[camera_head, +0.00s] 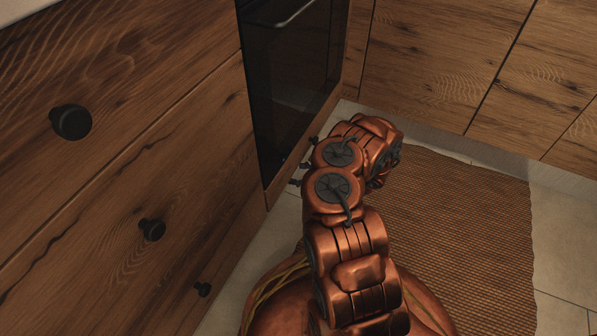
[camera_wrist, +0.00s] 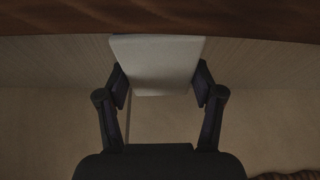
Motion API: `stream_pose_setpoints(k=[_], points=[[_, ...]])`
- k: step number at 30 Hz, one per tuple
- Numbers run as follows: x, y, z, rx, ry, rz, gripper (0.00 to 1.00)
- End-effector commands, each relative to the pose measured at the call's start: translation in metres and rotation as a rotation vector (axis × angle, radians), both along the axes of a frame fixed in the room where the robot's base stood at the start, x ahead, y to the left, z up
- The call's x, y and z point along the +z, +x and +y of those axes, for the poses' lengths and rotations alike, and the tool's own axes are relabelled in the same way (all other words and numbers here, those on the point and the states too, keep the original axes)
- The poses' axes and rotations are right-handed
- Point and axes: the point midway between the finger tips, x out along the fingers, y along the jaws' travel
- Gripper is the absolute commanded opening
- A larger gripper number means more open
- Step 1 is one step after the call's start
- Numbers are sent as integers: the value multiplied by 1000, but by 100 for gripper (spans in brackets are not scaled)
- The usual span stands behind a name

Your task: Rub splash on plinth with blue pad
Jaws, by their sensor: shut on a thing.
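My gripper (camera_wrist: 160,88) is shut on a pad (camera_wrist: 157,55) in the wrist view, with one finger on each side of it. The pad looks pale grey in this dim light; I cannot make out a blue colour. Its far end is up against or close to the plinth (camera_wrist: 65,62), the pale strip under the wood front; I cannot tell whether they touch. No splash shows; the pad hides part of the plinth. In the head view my copper arm hides most of the gripper, low by the oven, and the pad is not visible.
A dark-glass oven (camera_head: 290,85) stands behind my arm. Wooden drawers (camera_head: 120,170) with black knobs are on the left, and wooden cabinet fronts (camera_head: 440,60) at the back right. A brown woven rug (camera_head: 460,220) lies on the tiled floor (camera_head: 565,235) at right.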

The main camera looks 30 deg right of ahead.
Motion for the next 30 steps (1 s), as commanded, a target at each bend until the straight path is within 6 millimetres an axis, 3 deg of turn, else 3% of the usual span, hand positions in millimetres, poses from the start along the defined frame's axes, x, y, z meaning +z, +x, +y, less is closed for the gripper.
stream_pose_setpoints(k=[8, 30], points=[[1, -1, 0, 3, 1, -1, 39], [0, -50, -30, 0, -1, 1, 39]])
